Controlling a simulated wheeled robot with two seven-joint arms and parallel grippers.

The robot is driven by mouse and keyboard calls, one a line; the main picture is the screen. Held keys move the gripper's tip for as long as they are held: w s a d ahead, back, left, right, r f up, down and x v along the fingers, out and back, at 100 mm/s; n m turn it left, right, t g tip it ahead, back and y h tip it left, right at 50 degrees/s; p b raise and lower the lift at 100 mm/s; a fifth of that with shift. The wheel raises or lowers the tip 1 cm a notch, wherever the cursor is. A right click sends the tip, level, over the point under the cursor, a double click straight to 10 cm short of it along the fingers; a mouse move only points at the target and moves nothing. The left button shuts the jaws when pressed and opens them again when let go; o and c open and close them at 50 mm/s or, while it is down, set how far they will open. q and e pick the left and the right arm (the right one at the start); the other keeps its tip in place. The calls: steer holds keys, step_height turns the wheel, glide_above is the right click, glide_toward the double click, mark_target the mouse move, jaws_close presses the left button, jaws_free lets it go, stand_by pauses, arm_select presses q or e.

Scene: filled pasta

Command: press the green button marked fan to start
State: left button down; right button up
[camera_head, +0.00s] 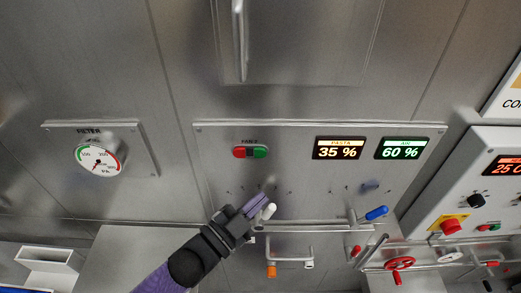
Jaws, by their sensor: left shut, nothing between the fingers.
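The green button (261,152) is the right half of a red and green pair on a steel panel (300,180). The red button (241,152) sits beside it on the left. A small label above the pair is too blurred to read surely. My left gripper (266,194), purple with a black wrist, reaches up from the bottom left. It is shut and empty, below the buttons in the picture and apart from them. Both buttons are in full view. My right gripper is not in view.
Right of the buttons are the pasta display (339,148) and the air display (403,148). A white-tipped lever (268,211) is close beside my left gripper. A blue lever (376,213) is further right. A filter gauge (98,160) is at left. The panel between gripper and buttons looks clear.

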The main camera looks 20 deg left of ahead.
arm_select(q)
steer(key=b, duration=0.4)
glide_toward(266, 154)
steer(key=w+d, duration=0.4)
steer(key=shift+w+r, duration=0.25)
steer(key=shift+r, duration=0.25)
stand_by(1.3)
steer(key=shift+w+a, duration=0.15)
steer(key=shift+w, duration=0.25)
steer(key=shift+w+a+b, duration=0.15)
steer(key=shift+w+b, duration=0.2)
steer(key=shift+w, duration=0.05)
stand_by(0.5)
steer(key=shift+s, duration=0.15)
steer(key=shift+s+d+p, duration=0.25)
steer(key=shift+s+p, duration=0.3)
steer(key=shift+s, duration=0.15)
